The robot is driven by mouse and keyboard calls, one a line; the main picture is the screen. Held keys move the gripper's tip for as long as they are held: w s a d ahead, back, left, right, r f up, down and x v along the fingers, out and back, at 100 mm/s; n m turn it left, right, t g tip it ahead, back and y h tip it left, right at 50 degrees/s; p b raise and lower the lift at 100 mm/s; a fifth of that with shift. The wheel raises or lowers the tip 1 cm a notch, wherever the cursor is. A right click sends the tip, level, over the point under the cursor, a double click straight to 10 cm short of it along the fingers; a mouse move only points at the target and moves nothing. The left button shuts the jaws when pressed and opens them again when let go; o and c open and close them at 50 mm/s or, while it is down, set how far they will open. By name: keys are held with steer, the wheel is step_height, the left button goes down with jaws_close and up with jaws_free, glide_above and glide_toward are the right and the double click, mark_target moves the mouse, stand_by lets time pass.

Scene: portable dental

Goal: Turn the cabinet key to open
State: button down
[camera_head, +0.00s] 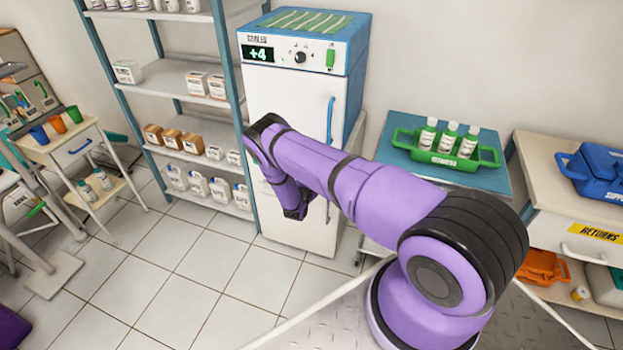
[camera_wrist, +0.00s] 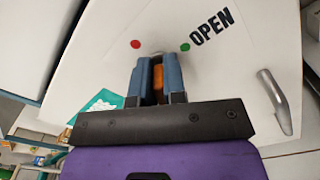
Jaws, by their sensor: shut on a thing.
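In the wrist view, an orange key (camera_wrist: 157,80) stands between the two blue fingers of my gripper (camera_wrist: 157,72). The fingers are shut on it, and it is partly hidden by them. Behind it is a white cabinet door (camera_wrist: 235,85) with a red dot (camera_wrist: 135,43) left of the fingertips. A green dot (camera_wrist: 185,47) and the word OPEN (camera_wrist: 211,27) are to their right. A metal handle (camera_wrist: 274,102) is on the door at the right. In the head view, my gripper (camera_head: 296,208) is low against the white unit's front; the key is hidden there.
The white unit (camera_head: 281,95) has a +4 display and a blue handle (camera_head: 330,120) above my arm. A shelf rack (camera_head: 165,75) stands close at left. A teal table (camera_head: 440,180) with a green bottle carrier (camera_head: 450,158) is at right.

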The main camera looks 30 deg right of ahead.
steer(key=m, duration=0.5)
steer(key=shift+s+f+m, duration=0.1)
steer(key=shift+f+m, duration=0.05)
steer(key=shift+m, duration=0.15)
steer(key=m, duration=0.5)
steer(key=shift+d+f, duration=0.1)
steer(key=shift+f, duration=0.15)
steer(key=shift+m, duration=0.4)
steer(key=c, duration=1.2)
jaws_free()
steer(key=shift+s, duration=0.1)
steer(key=v, duration=1)
steer(key=shift+s+a, duration=0.25)
steer(key=shift+a, duration=0.1)
